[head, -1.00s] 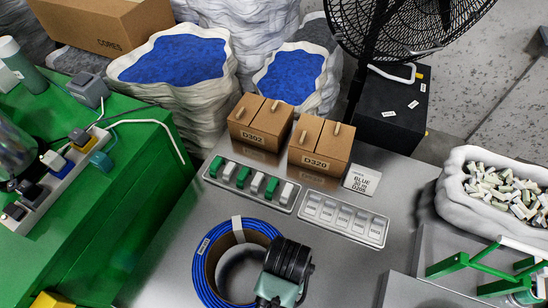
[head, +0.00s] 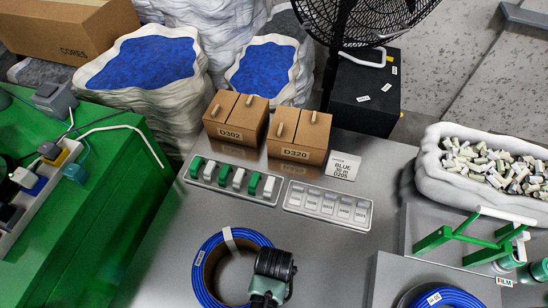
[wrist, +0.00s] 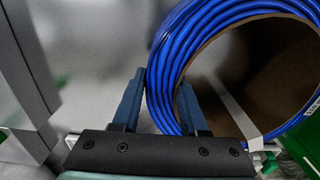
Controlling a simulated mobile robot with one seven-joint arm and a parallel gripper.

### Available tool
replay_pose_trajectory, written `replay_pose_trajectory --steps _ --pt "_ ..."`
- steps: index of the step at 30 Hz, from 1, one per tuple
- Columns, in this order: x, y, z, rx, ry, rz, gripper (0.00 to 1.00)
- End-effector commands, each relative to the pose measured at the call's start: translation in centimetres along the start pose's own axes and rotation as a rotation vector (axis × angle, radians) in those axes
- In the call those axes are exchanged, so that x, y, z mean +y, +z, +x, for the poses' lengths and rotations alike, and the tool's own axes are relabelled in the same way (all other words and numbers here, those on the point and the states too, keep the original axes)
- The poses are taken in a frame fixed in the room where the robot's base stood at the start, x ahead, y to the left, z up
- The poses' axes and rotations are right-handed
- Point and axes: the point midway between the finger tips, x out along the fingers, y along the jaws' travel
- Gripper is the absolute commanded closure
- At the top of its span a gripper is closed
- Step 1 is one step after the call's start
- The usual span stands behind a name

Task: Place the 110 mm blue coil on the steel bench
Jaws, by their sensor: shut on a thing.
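The blue coil (head: 206,268), a ring of blue cable with a brown inner wall and a white band, shows low in the head view over the steel bench (head: 335,245). My gripper (wrist: 160,100) is shut on one side of the coil's ring in the wrist view, one finger outside and one inside. The coil (wrist: 170,65) fills the upper right there. In the head view my wrist covers the coil's right side and my fingertips are hidden. I cannot tell how high the coil is above the bench.
A switch tray (head: 232,180) and a grey labelled tray (head: 327,206) lie behind the coil, with two brown boxes (head: 297,136) further back. Another blue coil (head: 440,297) shows at lower right, near a green stand (head: 470,240). A green bench (head: 95,215) is at left.

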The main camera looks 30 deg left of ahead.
Motion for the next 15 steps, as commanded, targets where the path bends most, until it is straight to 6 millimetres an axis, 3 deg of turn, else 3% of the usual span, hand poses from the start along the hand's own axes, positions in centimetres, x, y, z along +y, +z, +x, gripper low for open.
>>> replay_pose_trajectory --steps 2,3,7,15 --pt "-0.04 -0.13 -0.10 0.004 -0.002 0.000 1.00" --pt "0.00 0.02 0.03 0.000 0.000 0.000 0.52" --pt "0.00 0.03 0.02 0.000 0.000 0.000 0.28" --pt "0.00 0.03 -0.02 0.000 0.000 0.000 0.27"
